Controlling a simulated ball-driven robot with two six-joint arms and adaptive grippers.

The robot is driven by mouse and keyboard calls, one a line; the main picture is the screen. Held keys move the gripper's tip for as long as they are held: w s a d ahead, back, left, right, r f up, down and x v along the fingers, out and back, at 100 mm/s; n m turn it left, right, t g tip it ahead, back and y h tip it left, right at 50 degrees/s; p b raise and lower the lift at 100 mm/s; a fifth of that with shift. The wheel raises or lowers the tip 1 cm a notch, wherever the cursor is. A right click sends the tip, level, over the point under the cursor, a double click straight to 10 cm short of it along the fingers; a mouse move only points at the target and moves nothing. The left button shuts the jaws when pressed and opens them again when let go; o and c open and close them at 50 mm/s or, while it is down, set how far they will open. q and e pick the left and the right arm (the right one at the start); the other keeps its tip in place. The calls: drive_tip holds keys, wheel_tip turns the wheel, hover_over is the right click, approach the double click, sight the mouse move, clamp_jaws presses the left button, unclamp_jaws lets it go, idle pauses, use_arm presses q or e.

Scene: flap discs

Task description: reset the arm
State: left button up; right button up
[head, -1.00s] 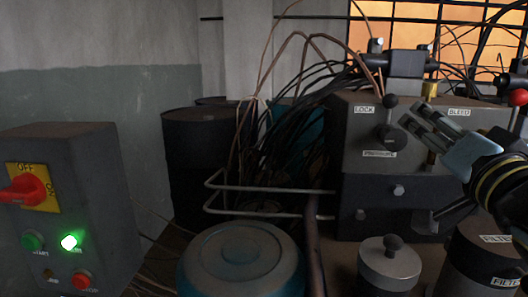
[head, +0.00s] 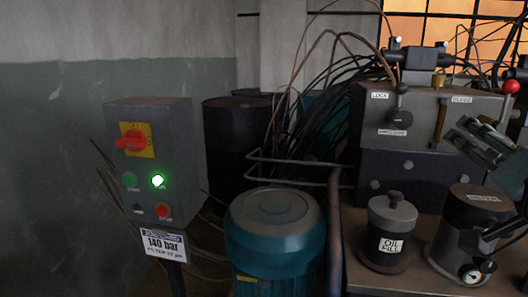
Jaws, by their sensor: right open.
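My right gripper (head: 461,130) is at the right edge of the head view, its two fingers pointing up and left. Its fingers are apart and nothing shows between them. It overlaps the right side of the grey valve block (head: 425,108) in the picture; I cannot tell the gap in depth. My left gripper is not in view.
A red-knobbed lever (head: 510,88) stands by the gripper. Below are a filter canister (head: 470,212) with a gauge and an oil-fill pot (head: 391,222). A control box (head: 180,150) with a lit green button and a blue-green motor (head: 268,225) stand left.

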drive_tip(key=s+f+n+g, duration=0.2)
drive_tip(key=s+f+g, duration=0.3)
drive_tip(key=f, duration=0.5)
drive_tip(key=s+a+f+n+g+y, duration=0.1)
drive_tip(key=s+a+f+n+g, duration=0.1)
drive_tip(key=s+f+n+g, duration=0.45)
drive_tip(key=s+a+f+n+g+y, duration=0.1)
drive_tip(key=s+a+f+g+y, duration=0.2)
drive_tip(key=s+f, duration=0.7)
drive_tip(key=s+d+f+g+h, duration=0.1)
drive_tip(key=s+f, duration=0.1)
drive_tip(key=f, duration=1)
drive_tip(key=s+d+f+g, duration=0.1)
drive_tip(key=s+d+f, duration=0.1)
drive_tip(key=f, duration=1)
drive_tip(key=s+f+g, duration=0.1)
drive_tip(key=s+f, duration=1.4)
drive_tip(key=s, duration=0.3)
drive_tip(key=shift+s+d+f, duration=0.3)
drive_tip(key=shift+d+f, duration=0.1)
drive_tip(key=shift+m, duration=0.25)
